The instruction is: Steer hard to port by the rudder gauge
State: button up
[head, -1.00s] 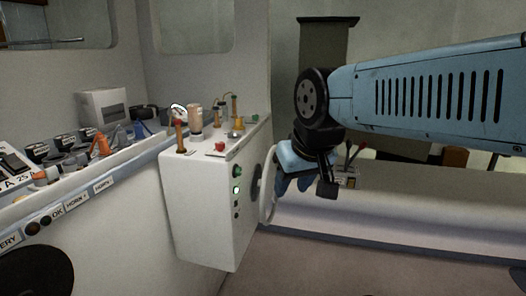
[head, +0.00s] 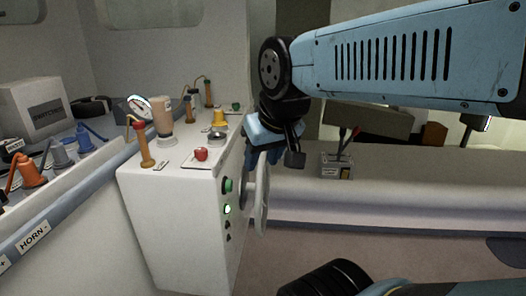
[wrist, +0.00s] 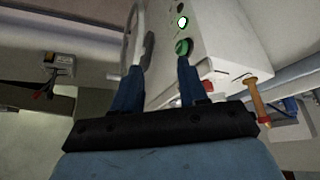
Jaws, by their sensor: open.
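The steering wheel (head: 262,200), pale and seen nearly edge-on, is on the right side of the white console (head: 170,220). It also shows in the wrist view (wrist: 131,35), near the left finger. A round white dial (head: 138,106), likely the rudder gauge, stands on the console top; its reading is too small to make out. My gripper (head: 254,152) is open at the upper part of the wheel, beside the console. In the wrist view my gripper (wrist: 160,70) has its fingers apart; I cannot tell whether the rim lies between them or whether they touch it.
A small lever box (head: 337,166) sits on the bench at right.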

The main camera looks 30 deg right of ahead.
jog(key=shift+o, duration=0.2)
jog(key=shift+o, duration=0.7)
jog(key=w+d+f+n+g+h, duration=0.1)
jog(key=w+d+n+g, duration=0.1)
jog(key=w+d+n, duration=0.65)
jog(key=w+d+f+n+g, duration=0.25)
jog(key=w+d, duration=0.65)
jog(key=w, duration=0.6)
jog(key=shift+t, duration=0.45)
jog(key=f, duration=0.4)
jog(key=w+d+f, duration=0.1)
jog(key=f, duration=0.3)
jog(key=w+f, duration=0.1)
jog(key=f, duration=0.2)
jog(key=shift+d+f, duration=0.25)
jog(key=shift+f, duration=0.15)
grip_shut()
